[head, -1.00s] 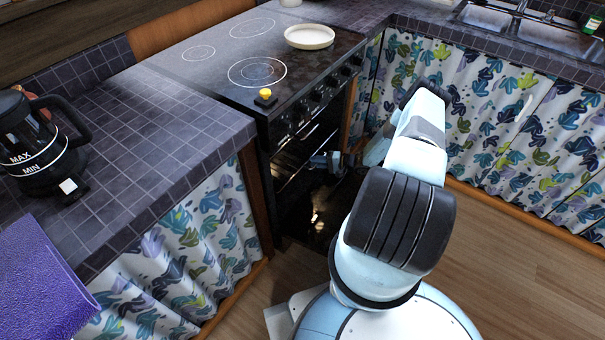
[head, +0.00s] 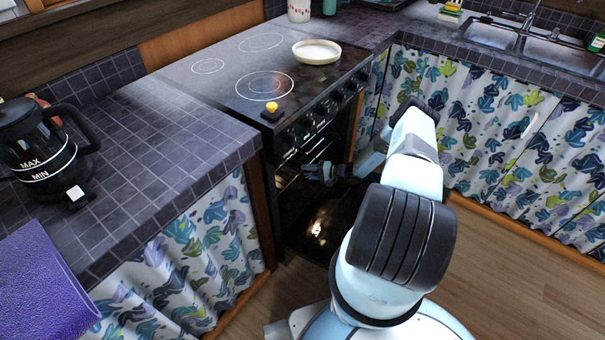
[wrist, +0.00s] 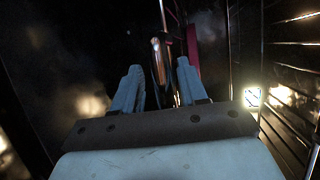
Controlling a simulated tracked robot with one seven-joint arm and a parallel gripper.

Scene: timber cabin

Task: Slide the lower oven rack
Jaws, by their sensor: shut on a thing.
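The oven (head: 283,215) stands under the cooktop with its door (head: 325,240) folded down and its dark inside showing. Pale rack bars (head: 287,182) show in the opening, left of my gripper (head: 318,172). My gripper is at the oven mouth, reaching in from the right above the lowered door. In the wrist view, the two pale blue fingers of my gripper (wrist: 160,85) stand on either side of a thin metal bar of the lower oven rack (wrist: 157,60), seen nearly end-on. The fingers are shut on it. The rest of the rack is mostly hidden in the dark.
A black kettle (head: 40,155) stands on the left tiled counter (head: 155,130). Curtained cabinets (head: 480,130) flank the oven. Wooden floor (head: 500,245) is free at the right.

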